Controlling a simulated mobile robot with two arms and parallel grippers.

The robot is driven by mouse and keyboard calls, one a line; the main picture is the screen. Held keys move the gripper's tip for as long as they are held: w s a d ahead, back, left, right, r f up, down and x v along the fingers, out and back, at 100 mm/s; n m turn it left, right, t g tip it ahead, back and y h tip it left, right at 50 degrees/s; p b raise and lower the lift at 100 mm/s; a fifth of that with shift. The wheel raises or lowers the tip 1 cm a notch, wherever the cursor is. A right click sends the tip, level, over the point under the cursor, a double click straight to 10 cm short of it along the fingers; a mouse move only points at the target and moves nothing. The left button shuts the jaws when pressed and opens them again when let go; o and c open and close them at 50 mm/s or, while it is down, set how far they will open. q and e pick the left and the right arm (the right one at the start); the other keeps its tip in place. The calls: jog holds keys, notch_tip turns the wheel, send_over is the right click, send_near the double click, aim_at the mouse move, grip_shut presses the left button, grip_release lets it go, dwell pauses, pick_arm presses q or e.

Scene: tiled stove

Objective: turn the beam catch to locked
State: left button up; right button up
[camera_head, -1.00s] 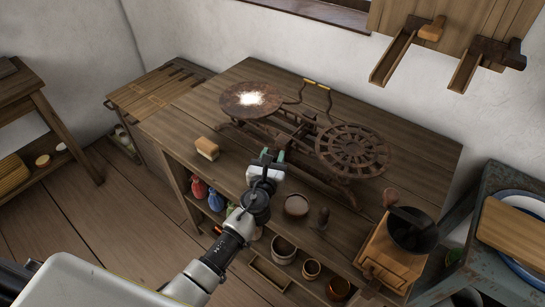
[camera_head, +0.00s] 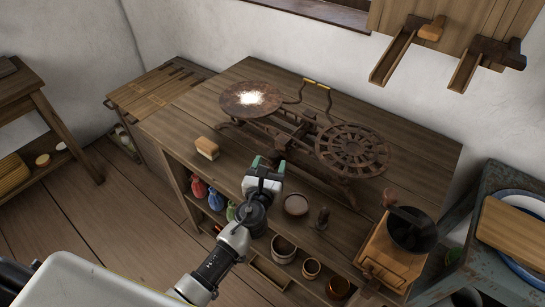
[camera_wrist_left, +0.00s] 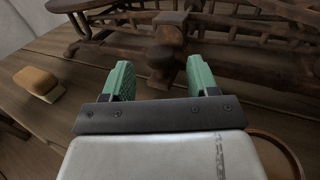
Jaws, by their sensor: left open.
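The rusty iron balance scale (camera_head: 290,135) stands on the wooden counter. A round pan (camera_head: 252,99) is at its left end and an openwork disc (camera_head: 352,150) at its right. My left gripper (camera_head: 268,166), with green finger pads, is open at the scale's front side. In the left wrist view a rusty upright piece with a knob-like end (camera_wrist_left: 164,62) shows between and beyond the open fingers (camera_wrist_left: 160,76). It may be the beam catch; I cannot tell its setting. In the head view the gripper hides this spot. No contact is clear. My right gripper is not in view.
A wooden-backed brush or block (camera_head: 207,148) lies left of the gripper. A small bowl (camera_head: 296,205) and a small dark weight (camera_head: 322,217) stand to its right. A coffee grinder (camera_head: 395,245) is at the counter's right front. Pots stand on the shelf below.

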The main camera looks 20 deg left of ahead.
pick_arm(q)
jog(key=s, duration=0.7)
jog(key=shift+s+d, duration=0.15)
jog(key=shift+d, duration=0.05)
